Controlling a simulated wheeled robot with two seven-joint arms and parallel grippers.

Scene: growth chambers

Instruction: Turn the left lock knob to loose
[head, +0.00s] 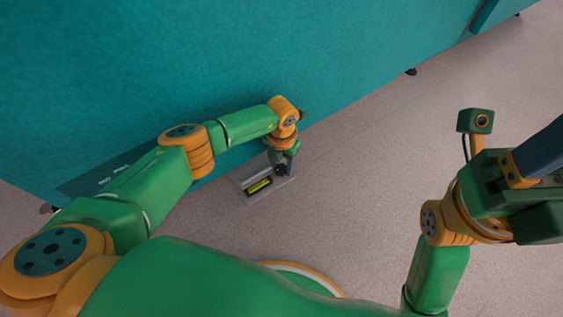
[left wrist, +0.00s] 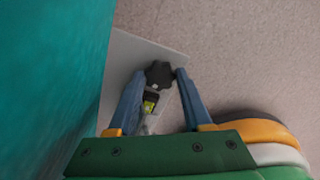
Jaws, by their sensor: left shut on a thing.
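The left lock knob (left wrist: 160,74) is dark and lobed and stands on a pale grey plate (left wrist: 170,52) by the teal wall. In the left wrist view it sits between the blue fingertips of my left gripper (left wrist: 160,77), which is shut on it. In the head view my left gripper (head: 286,163) reaches down to the dark knob (head: 280,169) at the plate's upper right and partly hides it. My right gripper (head: 537,155) is at the right edge, away from the plate; only part of its fingers shows.
A yellow-green strip (head: 259,186) in a dark frame lies on the plate beside the knob. A large teal cabinet wall (head: 200,60) stands close behind my left arm. The grey floor (head: 365,170) between my arms is clear.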

